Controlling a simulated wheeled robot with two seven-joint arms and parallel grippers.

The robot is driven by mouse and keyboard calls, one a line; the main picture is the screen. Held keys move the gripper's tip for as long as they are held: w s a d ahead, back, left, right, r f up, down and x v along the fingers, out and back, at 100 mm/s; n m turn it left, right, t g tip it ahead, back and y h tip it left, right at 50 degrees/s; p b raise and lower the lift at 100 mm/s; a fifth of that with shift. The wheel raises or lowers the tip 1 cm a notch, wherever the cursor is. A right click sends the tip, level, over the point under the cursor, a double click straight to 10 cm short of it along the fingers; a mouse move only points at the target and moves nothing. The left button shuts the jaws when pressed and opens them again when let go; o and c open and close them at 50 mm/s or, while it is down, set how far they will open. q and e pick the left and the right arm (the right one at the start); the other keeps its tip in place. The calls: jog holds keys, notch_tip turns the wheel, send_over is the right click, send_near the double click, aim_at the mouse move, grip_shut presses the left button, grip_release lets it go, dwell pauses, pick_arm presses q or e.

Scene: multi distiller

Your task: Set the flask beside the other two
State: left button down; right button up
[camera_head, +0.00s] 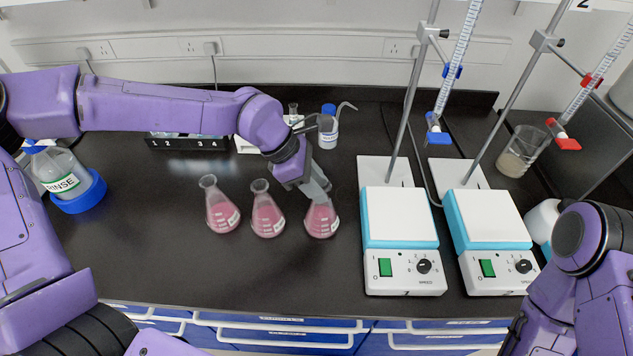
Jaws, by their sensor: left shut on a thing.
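Three conical flasks with pink liquid stand in a row on the black bench. The left flask (221,208) and the middle flask (267,212) stand free. My left gripper (319,192) comes down from above and is shut on the right flask (321,220), hiding its neck. This flask looks upright, just right of the middle one with a small gap. I cannot tell whether its base touches the bench. My right arm shows at the lower right, but its gripper is out of view.
Two stirrer hotplates (400,217) (487,216) with burette stands are right of the flasks. A rinse bottle (62,172) in a blue holder is at left. A black rack (188,142) and a wash bottle (328,130) stand behind. The bench in front of the flasks is clear.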

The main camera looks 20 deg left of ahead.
pick_arm(q)
jog(key=shift+f, duration=0.15)
jog(key=c, duration=0.8)
grip_release()
jog(key=b+v, duration=0.1)
jog(key=v, duration=1.1)
jog(key=shift+r, duration=0.2)
